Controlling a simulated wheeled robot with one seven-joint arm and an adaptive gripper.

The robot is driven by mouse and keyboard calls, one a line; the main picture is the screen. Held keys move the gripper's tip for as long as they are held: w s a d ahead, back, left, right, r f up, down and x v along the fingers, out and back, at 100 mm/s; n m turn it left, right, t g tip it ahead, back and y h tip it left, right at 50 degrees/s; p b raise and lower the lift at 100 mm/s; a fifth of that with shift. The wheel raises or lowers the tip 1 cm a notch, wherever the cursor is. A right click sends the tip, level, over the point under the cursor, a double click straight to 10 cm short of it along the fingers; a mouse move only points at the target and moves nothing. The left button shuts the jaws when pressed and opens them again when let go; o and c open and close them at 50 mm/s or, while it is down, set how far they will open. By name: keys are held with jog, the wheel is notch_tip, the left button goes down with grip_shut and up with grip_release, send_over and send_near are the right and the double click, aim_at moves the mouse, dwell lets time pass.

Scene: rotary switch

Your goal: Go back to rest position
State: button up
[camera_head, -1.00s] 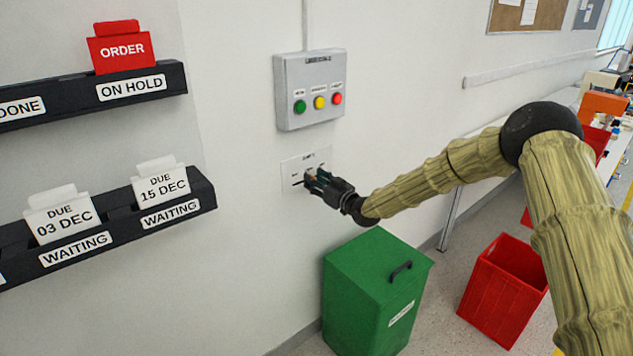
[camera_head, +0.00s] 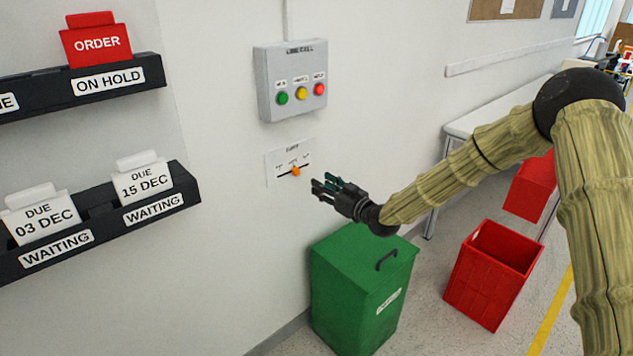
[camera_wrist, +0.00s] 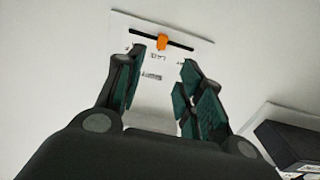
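My gripper (camera_head: 327,185) is in front of the wall, just right of and below the white switch plate (camera_head: 276,166). The orange switch knob (camera_head: 296,171) sits on a dark slot in the plate, near the slot's middle. In the wrist view the knob (camera_wrist: 162,42) and plate (camera_wrist: 122,30) lie beyond the fingertips. The two fingers (camera_wrist: 163,58) stand apart with nothing between them, and the gripper does not touch the knob.
A grey box with green, yellow and red buttons (camera_head: 262,85) hangs above the plate. Black card racks (camera_head: 150,212) are on the wall at left. A green lidded bin (camera_head: 340,280) stands below my gripper, and a red bin (camera_head: 485,285) stands to its right.

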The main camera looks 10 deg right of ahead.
jog(key=shift+s+d, duration=0.2)
jog(key=shift+s, duration=0.1)
jog(key=s+f+m+g+h+p, duration=0.2)
jog(key=s+f+m+g+h, duration=0.4)
jog(key=s+f, duration=2.1)
jog(key=s+d+f+g+h, duration=0.1)
jog(key=s+d+f+g, duration=0.1)
jog(key=s, duration=0.9)
jog(key=s+d+f+m+g+h, duration=0.1)
jog(key=s+d, duration=0.4)
jog(key=s, duration=0.6)
jog(key=s+d+f+g+h+p, duration=0.1)
jog(key=s+d+f+g, duration=0.3)
jog(key=s, duration=0.7)
jog(key=shift+s+m+g+h, duration=0.3)
jog(key=shift+g+h, duration=0.5)
